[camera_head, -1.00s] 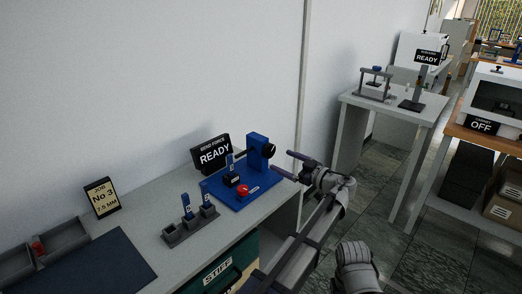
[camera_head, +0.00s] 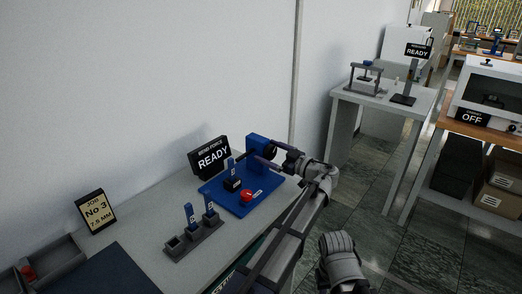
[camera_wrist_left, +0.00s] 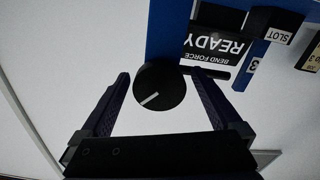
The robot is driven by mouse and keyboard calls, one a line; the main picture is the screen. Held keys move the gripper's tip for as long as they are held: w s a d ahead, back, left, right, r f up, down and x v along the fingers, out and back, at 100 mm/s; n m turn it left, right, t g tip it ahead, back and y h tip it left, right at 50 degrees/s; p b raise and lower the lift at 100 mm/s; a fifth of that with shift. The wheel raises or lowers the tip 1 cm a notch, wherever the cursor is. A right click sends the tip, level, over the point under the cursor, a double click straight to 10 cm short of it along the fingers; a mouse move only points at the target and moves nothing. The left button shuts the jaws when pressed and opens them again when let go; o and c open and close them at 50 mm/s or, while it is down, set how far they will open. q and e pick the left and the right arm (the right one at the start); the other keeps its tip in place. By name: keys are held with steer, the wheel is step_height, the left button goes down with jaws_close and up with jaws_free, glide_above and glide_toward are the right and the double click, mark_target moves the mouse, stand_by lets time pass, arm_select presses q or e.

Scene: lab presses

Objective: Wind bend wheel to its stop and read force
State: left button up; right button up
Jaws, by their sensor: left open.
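The blue bend press (camera_head: 228,202) stands on the grey bench with a black wheel (camera_head: 269,152) on its right side. In the left wrist view the wheel (camera_wrist_left: 160,88) is a black disc with a white line pointing to lower left. My left gripper (camera_head: 259,154) is open, its fingers on either side of the wheel; in the wrist view (camera_wrist_left: 160,77) thin gaps show between fingers and rim. The display (camera_head: 211,157) behind the press reads "BEND FORCE READY". A red button (camera_head: 247,196) is at the press's front.
A grey rack (camera_head: 194,237) with blue pieces stands in front of the press. A job card (camera_head: 96,212) reads "No 3, 7.5 MM". A grey tray (camera_head: 50,262) is at lower left. The wall is close behind. Another table (camera_head: 386,101) stands to the right.

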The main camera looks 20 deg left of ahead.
arm_select(q)
steer(key=shift+d, duration=0.15)
steer(key=shift+c, duration=0.4)
steer(key=c, duration=1.3)
steer(key=shift+m, duration=2.1)
steer(key=o, duration=1.4)
